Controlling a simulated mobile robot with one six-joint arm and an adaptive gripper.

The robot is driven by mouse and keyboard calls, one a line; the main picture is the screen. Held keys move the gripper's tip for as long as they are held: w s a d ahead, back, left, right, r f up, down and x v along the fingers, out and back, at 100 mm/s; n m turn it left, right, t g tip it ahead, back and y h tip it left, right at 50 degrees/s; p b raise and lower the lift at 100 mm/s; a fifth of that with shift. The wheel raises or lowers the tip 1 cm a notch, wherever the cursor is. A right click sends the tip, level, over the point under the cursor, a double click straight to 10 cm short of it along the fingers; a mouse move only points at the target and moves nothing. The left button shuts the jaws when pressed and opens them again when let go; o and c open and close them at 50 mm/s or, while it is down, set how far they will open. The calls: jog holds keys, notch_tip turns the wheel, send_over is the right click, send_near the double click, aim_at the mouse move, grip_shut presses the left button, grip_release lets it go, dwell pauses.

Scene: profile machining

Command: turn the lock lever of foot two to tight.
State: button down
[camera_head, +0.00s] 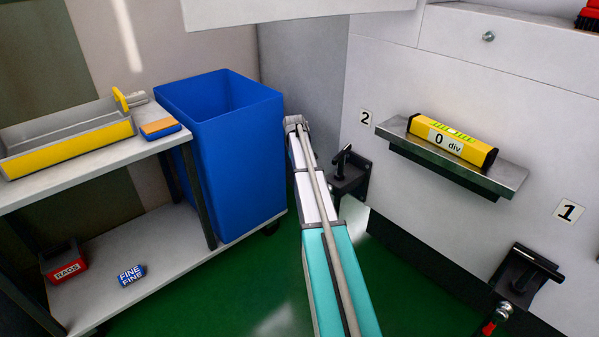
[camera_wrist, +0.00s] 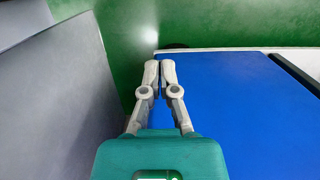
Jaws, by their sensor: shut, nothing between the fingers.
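Foot two is a black bracket (camera_head: 350,180) low on the machine's pale side, below the label 2 (camera_head: 366,118). Its black lock lever (camera_head: 342,157) stands up at a tilt, just right of my arm in the head view. I cannot tell its lock setting from here. My gripper (camera_wrist: 160,68) shows in the wrist view with its two grey fingers together and nothing between them.
A blue bin (camera_head: 235,160) stands left of my arm, and its blue side fills the right of the wrist view (camera_wrist: 250,110). A trolley (camera_head: 70,180) is at left. A ledge (camera_head: 510,178) holds a yellow level (camera_head: 452,142). Foot one (camera_head: 525,275) is at lower right.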

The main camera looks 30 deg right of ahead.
jog(key=s+a+r+p, duration=0.2)
jog(key=s+a, duration=0.6)
jog(key=a, duration=0.4)
jog(key=s+a+r+m+t+p, duration=0.1)
jog(key=s+a+r+p, duration=0.2)
jog(key=s+a, duration=0.6)
jog(key=s+a+r+p, duration=0.3)
jog(key=s+a, duration=0.5)
jog(key=a, duration=0.7)
jog(key=shift+s+m+t, duration=0.15)
jog(key=shift+m+t, duration=0.15)
jog(key=shift+m, duration=0.1)
